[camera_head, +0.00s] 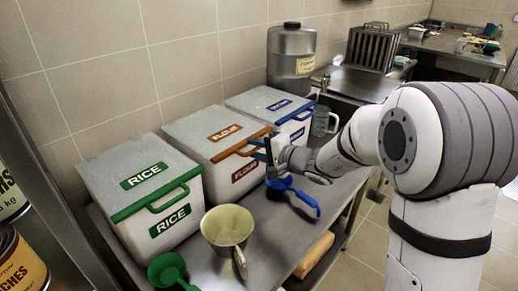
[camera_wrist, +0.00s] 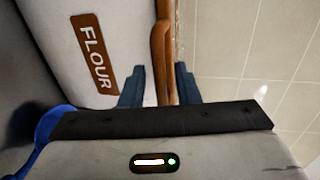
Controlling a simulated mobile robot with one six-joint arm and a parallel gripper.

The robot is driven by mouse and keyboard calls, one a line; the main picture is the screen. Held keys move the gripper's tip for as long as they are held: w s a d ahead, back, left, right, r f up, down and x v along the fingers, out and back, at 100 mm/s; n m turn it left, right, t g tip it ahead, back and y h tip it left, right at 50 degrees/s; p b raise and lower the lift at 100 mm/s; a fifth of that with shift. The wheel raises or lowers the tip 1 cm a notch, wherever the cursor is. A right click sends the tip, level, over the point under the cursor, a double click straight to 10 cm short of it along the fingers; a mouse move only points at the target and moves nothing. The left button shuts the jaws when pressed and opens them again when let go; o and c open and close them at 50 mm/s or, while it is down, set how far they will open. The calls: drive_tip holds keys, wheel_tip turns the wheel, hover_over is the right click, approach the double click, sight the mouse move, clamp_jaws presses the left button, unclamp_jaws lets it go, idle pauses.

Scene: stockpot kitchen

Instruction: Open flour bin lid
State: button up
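The flour bin (camera_head: 232,172) is white, with a grey lid (camera_head: 200,130) trimmed in orange-brown and labelled FLOUR. The lid is closed. Its orange-brown handle (camera_head: 248,146) projects from the front edge. My gripper (camera_head: 271,152) is at the front of the bin, at the handle's right end in the head view. In the wrist view my gripper (camera_wrist: 160,84) has its two dark fingers apart, with the orange-brown lid edge or handle (camera_wrist: 161,50) between them. Gaps show beside it, so the fingers are not closed on it. The FLOUR front label (camera_wrist: 93,52) is at the left.
A green-trimmed rice bin (camera_head: 142,185) stands left and a blue-trimmed bin (camera_head: 270,106) right, both closed. A blue scoop (camera_head: 305,200) lies below my gripper; a beige pitcher (camera_head: 228,228) and green scoop (camera_head: 168,270) stand in front. A metal dispenser (camera_head: 290,55) is behind.

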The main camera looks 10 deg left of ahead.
drive_tip(key=shift+a, duration=0.15)
drive_tip(key=shift+c, duration=0.3)
clamp_jaws()
